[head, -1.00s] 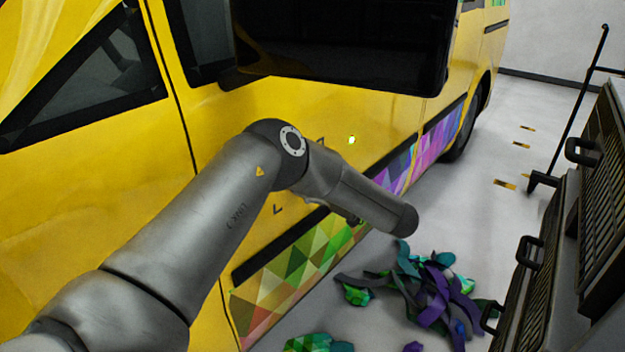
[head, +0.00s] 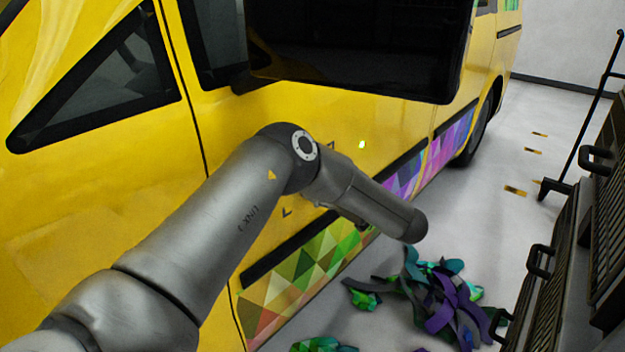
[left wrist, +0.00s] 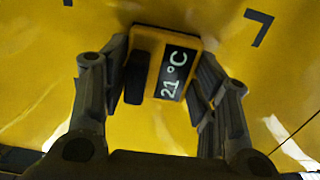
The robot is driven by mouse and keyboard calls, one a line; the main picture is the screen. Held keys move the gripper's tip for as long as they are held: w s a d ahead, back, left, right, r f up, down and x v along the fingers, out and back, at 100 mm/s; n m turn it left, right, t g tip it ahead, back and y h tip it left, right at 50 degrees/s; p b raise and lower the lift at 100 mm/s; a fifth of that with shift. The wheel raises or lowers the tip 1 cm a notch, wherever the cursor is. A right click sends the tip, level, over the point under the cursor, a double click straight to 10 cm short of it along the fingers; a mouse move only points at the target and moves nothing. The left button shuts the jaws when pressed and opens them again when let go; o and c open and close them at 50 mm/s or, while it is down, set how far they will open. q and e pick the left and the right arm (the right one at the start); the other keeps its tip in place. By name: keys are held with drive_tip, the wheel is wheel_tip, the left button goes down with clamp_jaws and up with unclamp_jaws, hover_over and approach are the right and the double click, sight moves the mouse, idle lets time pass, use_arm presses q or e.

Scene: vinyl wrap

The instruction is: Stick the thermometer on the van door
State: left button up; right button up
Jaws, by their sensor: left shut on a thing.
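The thermometer (left wrist: 176,70) has a yellow case and a dark display reading 21 °C. In the left wrist view it sits between the fingers of my left gripper (left wrist: 160,78), which is shut on it. The yellow van door (head: 300,105) is close behind it; whether the thermometer touches the door I cannot tell. Black corner marks on the door show at the upper right (left wrist: 258,27) and upper left edge of the wrist view. In the head view two corner marks (head: 287,212) show beside my left arm, which hides the gripper and thermometer. My right gripper is not in view.
A pile of purple and teal vinyl scraps (head: 440,295) lies on the floor. A dark cart with handles (head: 580,250) stands at the right. Grey floor between van and cart is open farther back.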

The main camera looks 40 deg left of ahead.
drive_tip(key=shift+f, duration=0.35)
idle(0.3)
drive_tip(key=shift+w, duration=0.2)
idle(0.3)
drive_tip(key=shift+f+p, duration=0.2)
drive_tip(key=shift+p, duration=0.15)
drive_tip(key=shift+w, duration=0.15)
idle(0.5)
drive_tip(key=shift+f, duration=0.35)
idle(0.9)
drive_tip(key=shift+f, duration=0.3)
idle(0.6)
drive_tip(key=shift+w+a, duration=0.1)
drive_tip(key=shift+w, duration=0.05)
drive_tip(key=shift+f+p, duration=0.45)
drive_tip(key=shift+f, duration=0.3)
idle(1.6)
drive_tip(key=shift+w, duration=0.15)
idle(0.4)
